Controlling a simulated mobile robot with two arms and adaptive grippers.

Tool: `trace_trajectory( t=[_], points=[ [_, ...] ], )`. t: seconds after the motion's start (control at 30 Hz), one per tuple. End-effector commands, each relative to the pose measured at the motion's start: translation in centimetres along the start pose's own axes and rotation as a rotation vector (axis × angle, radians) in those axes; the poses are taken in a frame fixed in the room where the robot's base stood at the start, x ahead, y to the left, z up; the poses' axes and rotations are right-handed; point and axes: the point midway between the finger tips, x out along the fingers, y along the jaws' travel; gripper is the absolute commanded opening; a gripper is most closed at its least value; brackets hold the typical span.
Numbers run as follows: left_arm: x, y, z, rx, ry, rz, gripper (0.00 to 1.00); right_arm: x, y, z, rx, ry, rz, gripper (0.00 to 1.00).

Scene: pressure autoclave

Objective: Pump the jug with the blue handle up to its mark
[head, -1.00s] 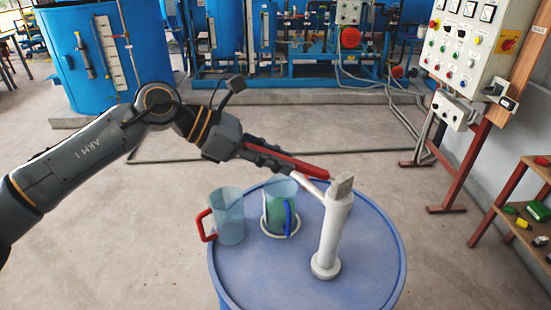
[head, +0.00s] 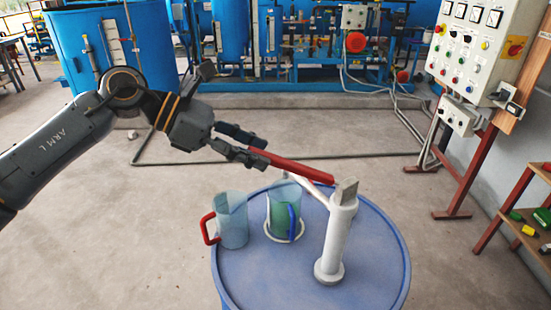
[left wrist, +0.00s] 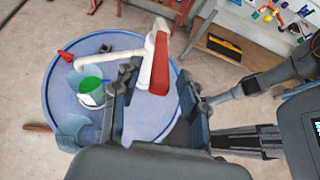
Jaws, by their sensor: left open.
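The jug with the blue handle (head: 284,212) stands upright on the blue drum top, inside a white ring under the pump spout. It holds green liquid; its mark cannot be made out. The white pump (head: 335,240) stands to its right, with a red lever (head: 300,170) pointing left. My left gripper (head: 243,147) is open at the lever's free end. In the left wrist view, the red lever (left wrist: 160,68) shows beyond and between the open fingers (left wrist: 157,96); contact cannot be told. The green-filled jug (left wrist: 91,88) also shows there.
A clear jug with a red handle (head: 232,222) stands left of the blue-handled one. The drum top (head: 262,275) is bare at the front. A control panel (head: 478,50) and a wooden shelf (head: 520,215) stand to the right. Open floor lies left.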

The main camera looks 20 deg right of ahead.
Motion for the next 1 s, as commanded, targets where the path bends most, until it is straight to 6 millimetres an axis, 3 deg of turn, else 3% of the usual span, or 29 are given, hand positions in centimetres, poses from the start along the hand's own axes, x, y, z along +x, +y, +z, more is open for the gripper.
trace_trajectory(
  t=[0.2,0.43,0.77,0.87,1.0],
  points=[
    [-4.1,0.0,0.0,0.002,0.000,0.001,0.43,0.0,0.0,0.0,0.000,0.000,0.000,0.40],
    [-5.7,0.0,0.0,0.002,0.001,0.000,0.43,0.0,0.0,0.0,0.000,0.000,0.000,0.40],
    [-5.6,-0.1,0.1,-0.002,-0.010,-0.003,0.43,0.0,0.0,0.0,0.000,0.000,0.000,0.40],
    [-4.3,-0.4,0.7,-0.035,-0.087,-0.012,0.43,0.0,0.0,0.0,0.000,0.000,0.000,0.40],
    [-1.8,-1.1,2.7,-0.165,-0.339,-0.031,0.43,0.0,0.0,0.0,0.000,0.000,0.000,0.40]
  ],
)
